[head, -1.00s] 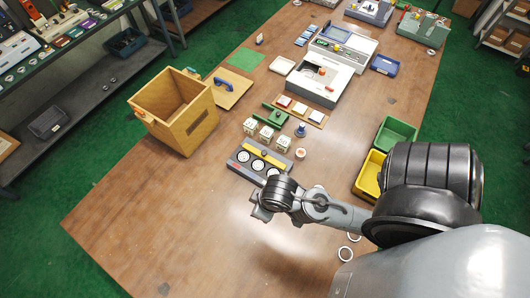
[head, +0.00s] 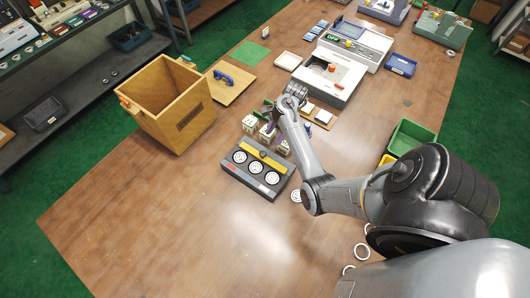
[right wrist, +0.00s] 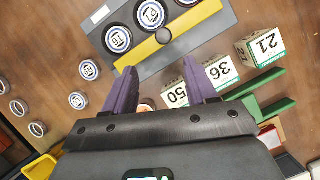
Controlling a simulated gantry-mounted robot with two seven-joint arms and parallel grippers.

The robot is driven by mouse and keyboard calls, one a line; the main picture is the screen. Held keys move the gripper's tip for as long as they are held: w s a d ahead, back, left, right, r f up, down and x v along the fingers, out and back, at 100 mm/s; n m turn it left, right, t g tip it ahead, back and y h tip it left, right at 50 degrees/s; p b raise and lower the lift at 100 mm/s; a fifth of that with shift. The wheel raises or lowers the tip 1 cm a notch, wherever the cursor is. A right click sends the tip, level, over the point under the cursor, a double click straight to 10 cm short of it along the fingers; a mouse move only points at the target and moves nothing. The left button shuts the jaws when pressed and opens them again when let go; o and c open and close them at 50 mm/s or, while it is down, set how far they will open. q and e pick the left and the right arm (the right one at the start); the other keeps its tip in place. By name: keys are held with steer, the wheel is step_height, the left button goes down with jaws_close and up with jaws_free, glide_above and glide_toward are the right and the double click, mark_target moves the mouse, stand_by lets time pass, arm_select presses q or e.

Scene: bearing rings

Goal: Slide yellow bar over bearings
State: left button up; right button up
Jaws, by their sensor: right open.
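The grey fixture (head: 233,172) lies on the table and holds three round bearings (head: 256,167) in a row. The yellow bar (head: 276,164) lies along the fixture's far side beside the bearings, whose faces show. In the right wrist view the yellow bar (right wrist: 204,14) has a dark round knob, and the bearings (right wrist: 118,39) carry printed labels. My right gripper (right wrist: 160,88) is open, with two purple fingers apart and nothing between them. The fingertips appear near the bar's knob side in that view; their height above it is unclear. My left gripper is not in view.
White numbered blocks (head: 249,123) stand just beyond the fixture, close to the right gripper. Loose rings (head: 362,251) lie on the near right table. A wooden bin (head: 168,105) stands left; a green bin (head: 411,137) stands right. The front left table is clear.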

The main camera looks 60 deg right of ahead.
mark_target(263, 153)
steer(key=x, duration=0.3)
steer(key=b+x, duration=0.1)
steer(key=x, duration=0.3)
steer(key=w+x, duration=0.1)
steer(key=x, duration=0.2)
steer(key=shift+a+f+b, duration=0.1)
steer(key=shift+a+b, duration=0.1)
steer(key=shift+b, duration=0.15)
steer(key=shift+c, duration=0.2)
jaws_close()
